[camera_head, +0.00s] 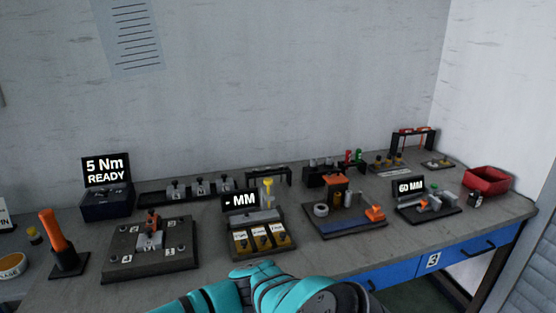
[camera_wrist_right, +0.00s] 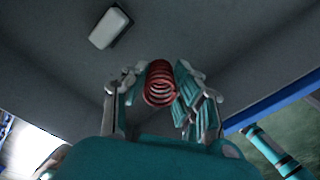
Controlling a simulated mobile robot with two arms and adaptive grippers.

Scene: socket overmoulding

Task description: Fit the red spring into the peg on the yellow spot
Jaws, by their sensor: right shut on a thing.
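A red spring (camera_wrist_right: 159,84) shows in the right wrist view, its coils facing the camera. My right gripper (camera_wrist_right: 161,82) is shut on it, with one teal and grey finger on each side. In the head view the teal arm parts at the bottom centre show no gripper fingers or red spring. My left gripper is not in view. I cannot make out the peg on the yellow spot for certain. A small stand (camera_head: 438,163) with tiny parts is at the back right of the bench, too small to tell.
The grey bench (camera_head: 75,290) carries several stations. A torque unit (camera_head: 106,203), a black plate (camera_head: 122,268), a sorting stand (camera_head: 265,252), a blue-based fixture (camera_head: 340,228) and a gauge (camera_head: 425,216) stand along it. A red bin (camera_head: 487,180) is at the far right.

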